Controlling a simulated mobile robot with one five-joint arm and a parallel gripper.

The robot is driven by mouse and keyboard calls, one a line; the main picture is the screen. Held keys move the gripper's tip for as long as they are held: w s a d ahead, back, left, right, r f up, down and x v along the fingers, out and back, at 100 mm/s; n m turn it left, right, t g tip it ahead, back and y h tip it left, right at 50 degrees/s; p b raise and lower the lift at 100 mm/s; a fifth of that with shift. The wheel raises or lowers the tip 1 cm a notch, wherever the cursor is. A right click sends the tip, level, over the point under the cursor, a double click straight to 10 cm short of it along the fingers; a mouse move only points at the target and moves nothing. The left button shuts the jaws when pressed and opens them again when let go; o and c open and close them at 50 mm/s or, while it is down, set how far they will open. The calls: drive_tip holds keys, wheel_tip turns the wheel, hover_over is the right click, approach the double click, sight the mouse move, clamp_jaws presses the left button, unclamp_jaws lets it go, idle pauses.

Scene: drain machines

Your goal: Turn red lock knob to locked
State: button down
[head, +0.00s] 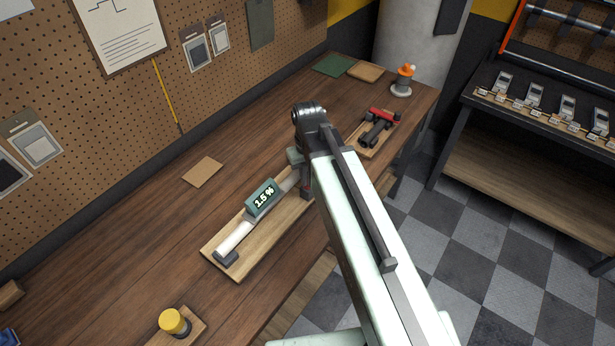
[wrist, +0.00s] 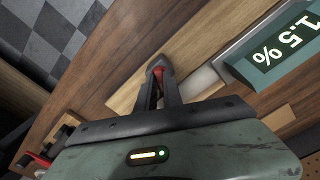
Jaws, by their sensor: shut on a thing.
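A device with a white tube and a green display (head: 264,198) reading 1.5 % lies on a wooden board (head: 225,262) on the workbench. The display also shows at the upper right of the wrist view (wrist: 275,45). My gripper (wrist: 158,70) is over the board at the tube's end, its fingers shut close together. A small red part, which I take as the red lock knob (wrist: 157,71), shows between the fingertips. Most of it is hidden, so its turn position cannot be told.
Beyond my arm, a second board holds a dark fitting with a red handle (head: 383,115). An orange-topped item (head: 404,78) stands at the bench's far end, a yellow-capped one (head: 173,322) at the near end. The bench left of the device is mostly clear.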

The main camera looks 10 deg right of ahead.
drive_tip(key=n, duration=0.5)
drive_tip(key=shift+n, duration=0.4)
idle(0.4)
drive_tip(key=c, duration=1.5)
unclamp_jaws()
wheel_tip(320, 180, up, 8)
drive_tip(key=p, duration=0.8)
drive_tip(key=shift+f, duration=0.1)
